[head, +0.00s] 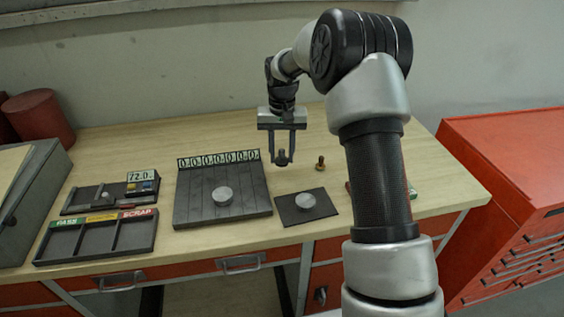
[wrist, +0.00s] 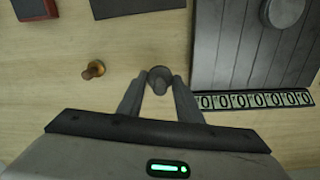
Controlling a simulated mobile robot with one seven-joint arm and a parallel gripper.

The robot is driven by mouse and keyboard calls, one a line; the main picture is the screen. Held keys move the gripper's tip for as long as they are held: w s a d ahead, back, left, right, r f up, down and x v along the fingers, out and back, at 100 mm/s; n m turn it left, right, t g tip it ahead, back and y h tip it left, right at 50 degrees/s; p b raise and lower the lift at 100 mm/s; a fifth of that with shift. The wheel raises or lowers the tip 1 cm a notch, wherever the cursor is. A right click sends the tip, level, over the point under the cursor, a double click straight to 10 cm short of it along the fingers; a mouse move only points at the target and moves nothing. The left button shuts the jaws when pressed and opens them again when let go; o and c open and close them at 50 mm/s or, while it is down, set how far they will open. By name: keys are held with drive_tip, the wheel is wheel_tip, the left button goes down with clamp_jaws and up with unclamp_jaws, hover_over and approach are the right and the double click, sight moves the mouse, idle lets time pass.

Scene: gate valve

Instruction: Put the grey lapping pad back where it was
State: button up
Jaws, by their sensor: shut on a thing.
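My gripper (head: 282,160) points down over the back of the workbench and is shut on a small dark grey knobbed piece, which looks like the grey lapping pad (head: 281,154). In the wrist view the grey lapping pad (wrist: 159,76) sits between the two fingertips (wrist: 158,88). I cannot tell whether its underside touches the bench. A similar brass-coloured piece (head: 320,163) stands upright on the bench just right of my gripper; it also shows in the wrist view (wrist: 93,70).
Left of my gripper lies a grooved dark plate (head: 195,205) with a grey disc (head: 222,196) and a number strip (head: 218,159). In front is a dark mat (head: 290,215) with another disc (head: 305,201). A sorting tray (head: 98,247) and a gauge (head: 142,179) are further left.

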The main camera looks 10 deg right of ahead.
sight(282, 156)
drive_tip(key=shift+f, duration=1.5)
drive_tip(key=shift+f, duration=0.1)
drive_tip(key=shift+f, duration=0.15)
drive_tip(key=o, duration=1)
